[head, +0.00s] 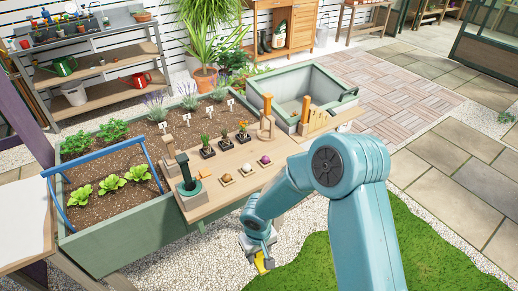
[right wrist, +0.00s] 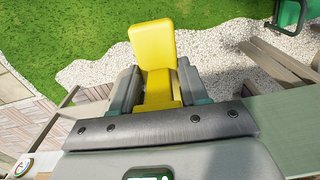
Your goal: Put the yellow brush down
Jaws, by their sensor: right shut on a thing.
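The yellow brush (right wrist: 153,50) stands out beyond the jaws of my right gripper (right wrist: 157,88) in the right wrist view. The jaws are shut on its yellow lower part, one on each side. In the head view my right gripper (head: 258,262) hangs low in front of the wooden board, over the gravel by the grass, with a bit of the yellow brush (head: 262,263) showing. The brush is held in the air, touching no surface that I can see. My left gripper is not in view.
A wooden board (head: 222,203) across the green planter (head: 130,245) holds small pots, coloured balls and a green-based tool. A grey-green bin (head: 345,88) stands behind it. A blue hoop (head: 100,165) arches over seedlings at left. Grass (head: 440,255) and gravel lie in front.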

